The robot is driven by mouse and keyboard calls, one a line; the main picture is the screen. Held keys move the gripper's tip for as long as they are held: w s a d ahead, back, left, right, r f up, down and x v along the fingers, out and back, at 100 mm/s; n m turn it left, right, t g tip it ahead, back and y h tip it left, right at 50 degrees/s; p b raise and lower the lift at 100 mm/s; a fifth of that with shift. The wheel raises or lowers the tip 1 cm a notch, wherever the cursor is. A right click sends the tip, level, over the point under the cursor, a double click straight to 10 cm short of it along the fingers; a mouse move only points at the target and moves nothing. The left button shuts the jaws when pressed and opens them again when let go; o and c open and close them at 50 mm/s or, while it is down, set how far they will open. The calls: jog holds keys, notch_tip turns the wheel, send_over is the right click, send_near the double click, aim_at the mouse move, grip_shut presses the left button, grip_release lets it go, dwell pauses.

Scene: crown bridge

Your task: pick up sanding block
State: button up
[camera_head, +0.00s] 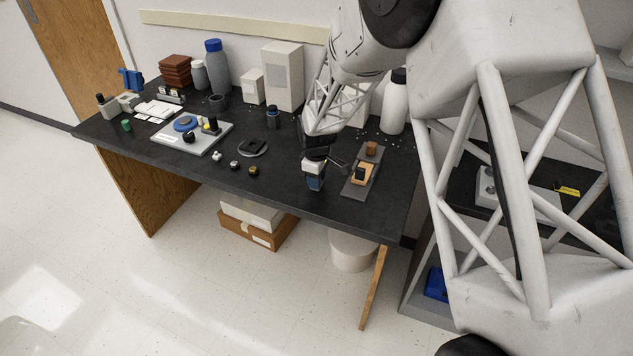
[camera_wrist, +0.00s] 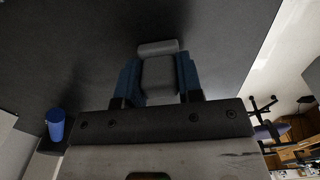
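My gripper (camera_head: 315,184) points down just above or at the front part of the dark bench, left of a grey tray. In the wrist view its two blue fingers (camera_wrist: 159,78) stand on either side of a grey block (camera_wrist: 158,76), which fills the gap between them. A lighter grey, wider end piece (camera_wrist: 158,48) sits at the block's far end, past the fingertips. The grey block looks like the sanding block, but its surface is plain and dim. In the head view the fingers hide it, and I cannot tell if it touches the bench.
The grey tray (camera_head: 353,188) carries an orange-and-black piece (camera_head: 362,174) and a brown block (camera_head: 371,149). A round black dish (camera_head: 252,149) and several small knobs lie to the left. Bottles and boxes stand along the back. The front edge is close to my gripper.

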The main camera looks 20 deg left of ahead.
jog(key=c, duration=0.3)
jog(key=shift+c, duration=0.2)
jog(key=shift+r, duration=0.1)
jog(key=shift+r, duration=0.65)
notch_tip(320, 180, up, 2)
jog(key=shift+r, duration=0.1)
jog(key=s+d+r, duration=0.1)
jog(key=s+d, duration=0.8)
jog(key=s, duration=0.4)
jog(key=shift+d+r, duration=0.15)
jog(key=shift+d, duration=0.15)
